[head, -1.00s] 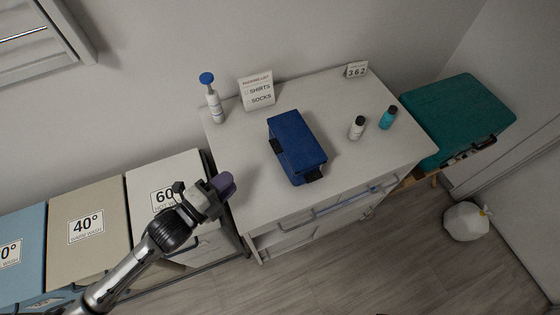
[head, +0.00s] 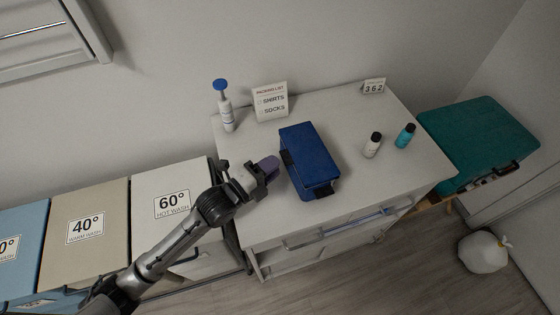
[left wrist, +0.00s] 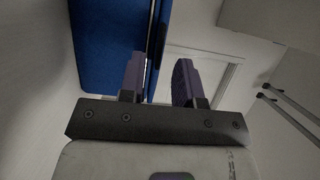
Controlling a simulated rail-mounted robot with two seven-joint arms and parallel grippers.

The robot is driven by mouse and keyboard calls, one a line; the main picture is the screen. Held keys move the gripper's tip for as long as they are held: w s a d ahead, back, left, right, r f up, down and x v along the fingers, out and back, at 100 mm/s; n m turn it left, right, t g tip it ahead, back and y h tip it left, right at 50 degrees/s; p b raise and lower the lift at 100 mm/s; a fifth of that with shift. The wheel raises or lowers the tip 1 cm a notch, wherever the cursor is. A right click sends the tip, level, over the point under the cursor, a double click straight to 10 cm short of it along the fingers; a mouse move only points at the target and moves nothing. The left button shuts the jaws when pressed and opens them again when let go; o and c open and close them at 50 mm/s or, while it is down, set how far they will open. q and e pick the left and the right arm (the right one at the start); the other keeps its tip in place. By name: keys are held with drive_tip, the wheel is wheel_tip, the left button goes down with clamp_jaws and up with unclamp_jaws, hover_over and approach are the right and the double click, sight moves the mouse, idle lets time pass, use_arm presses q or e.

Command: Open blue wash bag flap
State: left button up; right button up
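The blue wash bag (head: 310,160) lies on the white dresser top, its flap closed, with black tabs on its left side and front end. In the left wrist view the bag (left wrist: 105,45) fills the upper left, with a seam along its edge. My left gripper (head: 270,167) is just left of the bag, at about the height of its side. In the left wrist view its two purple fingers (left wrist: 158,80) are apart with nothing held between them; the left finger overlaps the bag's edge in the picture, and contact cannot be told. My right gripper is not in view.
On the dresser (head: 350,195) stand a blue-topped pump bottle (head: 227,112), a packing-list sign (head: 271,102), a white bottle (head: 372,146), a teal bottle (head: 405,136) and a number sign (head: 373,86). Laundry bins (head: 172,200) stand left; a teal suitcase (head: 478,145) lies right.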

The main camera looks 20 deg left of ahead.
sight(304, 152)
use_arm(q)
drive_tip(key=shift+x, duration=1.55)
clamp_jaws()
